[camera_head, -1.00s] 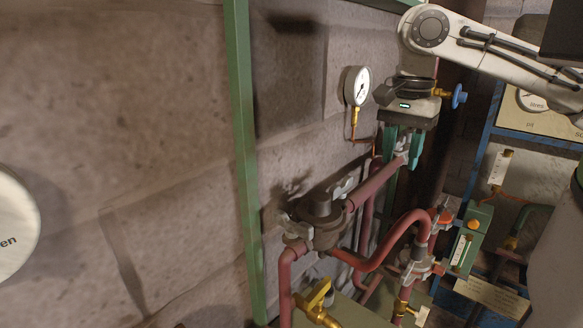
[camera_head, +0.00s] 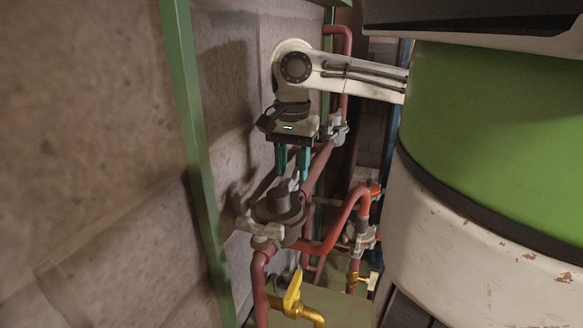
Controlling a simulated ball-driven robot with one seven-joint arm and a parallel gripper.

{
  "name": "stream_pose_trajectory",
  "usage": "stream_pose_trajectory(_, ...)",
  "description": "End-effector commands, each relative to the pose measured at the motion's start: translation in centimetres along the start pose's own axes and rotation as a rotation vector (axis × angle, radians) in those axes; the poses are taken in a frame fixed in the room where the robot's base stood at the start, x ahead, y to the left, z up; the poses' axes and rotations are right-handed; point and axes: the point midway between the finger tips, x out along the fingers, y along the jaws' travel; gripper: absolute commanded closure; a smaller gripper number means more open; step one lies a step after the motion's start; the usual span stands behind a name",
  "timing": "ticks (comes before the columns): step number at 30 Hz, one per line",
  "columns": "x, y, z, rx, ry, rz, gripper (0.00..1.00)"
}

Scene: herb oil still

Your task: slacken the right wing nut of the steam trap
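The steam trap (camera_head: 280,206) is a dark round body with a raised cap, set in the red-brown pipework. A pale metal wing nut (camera_head: 292,185) shows at its far right side, partly hidden by the fingertips. Another pale winged fitting (camera_head: 262,231) sits at its near left side. My gripper (camera_head: 293,173) points down just above the far right wing nut. Its two teal fingers are apart with a gap between them. I cannot tell whether the fingertips touch the nut.
A sloping pipe (camera_head: 318,165) runs up to another pale clamp (camera_head: 336,130) behind my gripper. A green post (camera_head: 190,120) stands before the stone wall at left. A yellow-handled valve (camera_head: 293,295) is below. My green and white body blocks the right side.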

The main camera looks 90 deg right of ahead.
Motion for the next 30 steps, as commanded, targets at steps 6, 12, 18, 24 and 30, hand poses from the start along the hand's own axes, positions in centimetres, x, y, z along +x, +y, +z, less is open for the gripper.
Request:
stream_pose_trajectory(6,0.87,0.02,0.01,0.000,0.000,0.000,0.60)
stream_pose_trajectory(12,0.87,0.01,0.02,-0.001,0.000,0.000,0.62)
stream_pose_trajectory(18,0.86,0.01,0.02,-0.001,0.000,0.000,0.81)
stream_pose_trajectory(24,0.85,0.00,0.02,-0.001,0.000,0.000,1.00)
stream_pose_trajectory(30,0.84,0.00,0.02,-0.001,0.000,0.000,1.00)
